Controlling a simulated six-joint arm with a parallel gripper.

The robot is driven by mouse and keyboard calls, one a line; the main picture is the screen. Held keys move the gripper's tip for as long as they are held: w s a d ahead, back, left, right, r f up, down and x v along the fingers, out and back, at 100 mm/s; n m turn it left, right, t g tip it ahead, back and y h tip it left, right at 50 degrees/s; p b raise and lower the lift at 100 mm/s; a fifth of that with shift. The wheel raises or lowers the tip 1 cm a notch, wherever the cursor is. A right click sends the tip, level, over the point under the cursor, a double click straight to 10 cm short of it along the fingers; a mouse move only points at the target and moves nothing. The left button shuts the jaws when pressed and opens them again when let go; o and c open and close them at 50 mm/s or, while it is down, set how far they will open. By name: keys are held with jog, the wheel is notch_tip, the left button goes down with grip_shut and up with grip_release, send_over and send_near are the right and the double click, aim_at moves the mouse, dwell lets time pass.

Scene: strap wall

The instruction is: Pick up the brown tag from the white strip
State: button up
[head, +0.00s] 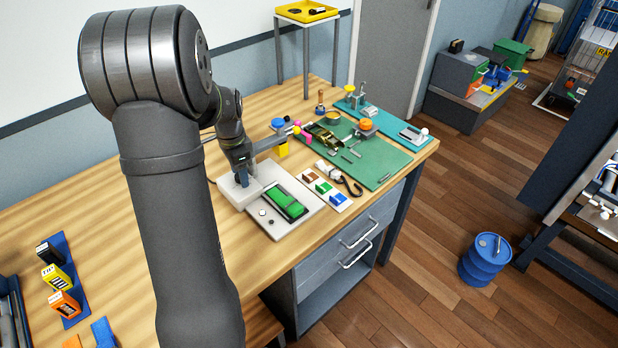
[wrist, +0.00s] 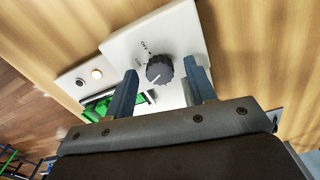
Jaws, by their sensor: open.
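The white strip (head: 340,203) lies near the table's front edge in the head view. It carries a row of small coloured tags. The brown tag (head: 310,175) is at its far-left end, with a green tag (head: 323,187) and a blue tag (head: 338,197) after it. My gripper (head: 243,182) is to the left of the strip, over a pale device. In the wrist view my gripper (wrist: 163,70) is open, with a dark knob (wrist: 159,70) between its fingers. I cannot tell whether they touch it. I cannot make out the strip in the wrist view.
The pale device (head: 278,231) has a green part (head: 288,204) and stands between my gripper and the strip. A black strap (head: 350,184) lies just beyond the strip. A green mat (head: 370,155) with several items is farther right. Bare wood lies left of the device.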

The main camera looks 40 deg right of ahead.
jog(key=shift+c, duration=0.2)
jog(key=shift+c, duration=1)
